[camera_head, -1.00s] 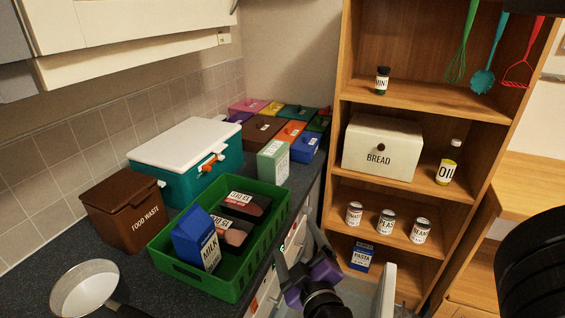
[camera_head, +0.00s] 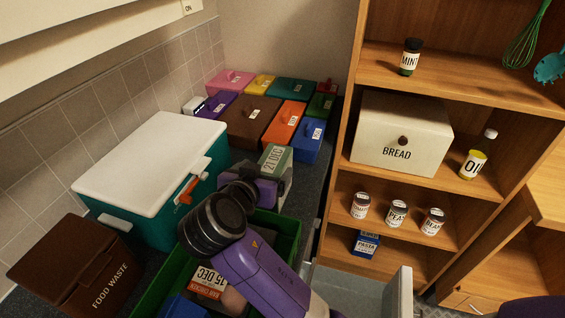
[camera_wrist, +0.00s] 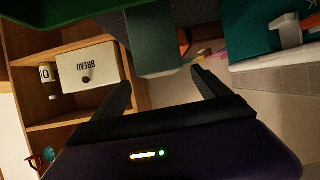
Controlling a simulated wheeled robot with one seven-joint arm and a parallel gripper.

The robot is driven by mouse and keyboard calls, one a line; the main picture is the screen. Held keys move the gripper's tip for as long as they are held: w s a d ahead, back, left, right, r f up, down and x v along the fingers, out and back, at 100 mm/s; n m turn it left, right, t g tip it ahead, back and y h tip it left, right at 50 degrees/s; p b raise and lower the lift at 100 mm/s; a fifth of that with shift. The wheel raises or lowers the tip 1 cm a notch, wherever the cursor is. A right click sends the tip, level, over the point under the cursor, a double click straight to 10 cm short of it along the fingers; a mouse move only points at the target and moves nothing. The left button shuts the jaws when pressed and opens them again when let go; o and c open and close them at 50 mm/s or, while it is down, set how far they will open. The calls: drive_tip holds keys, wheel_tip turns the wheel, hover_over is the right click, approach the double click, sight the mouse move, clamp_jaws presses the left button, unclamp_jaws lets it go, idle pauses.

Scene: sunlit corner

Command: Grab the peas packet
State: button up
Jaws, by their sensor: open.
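A pale green packet (camera_head: 276,159) marked "21 DEC" stands upright on the dark counter just beyond the green crate; its front name is hidden, so I cannot read whether it says peas. My gripper (camera_head: 268,183) is directly in front of it and hides its lower part. In the wrist view the dark green packet (camera_wrist: 153,42) is between and beyond the two spread fingers of my gripper (camera_wrist: 161,80). The jaws are open and empty; I cannot tell whether a finger touches the packet.
The green crate (camera_head: 160,291) lies below my arm. A teal cooler (camera_head: 205,172) with a white lid stands close at left. Several coloured boxes, including a blue one (camera_head: 308,142), are behind. A wooden shelf at right holds cans and a bread box (camera_head: 400,133).

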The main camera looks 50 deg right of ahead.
drive_tip(key=shift+m+g+y, duration=0.3)
drive_tip(key=shift+g+y, duration=0.1)
drive_tip(key=shift+a+f+p+x, duration=0.15)
drive_tip(key=shift+f+p+x, duration=0.2)
drive_tip(key=shift+x, duration=1.05)
drive_tip(key=shift+a+f+p+x, duration=0.1)
drive_tip(key=shift+p+x, duration=0.3)
drive_tip(key=shift+x, duration=1)
drive_tip(key=shift+a+f+p+x, duration=0.15)
drive_tip(key=shift+f+p+x, duration=0.2)
drive_tip(key=shift+x, duration=1.05)
drive_tip(key=shift+r, duration=0.15)
clamp_jaws()
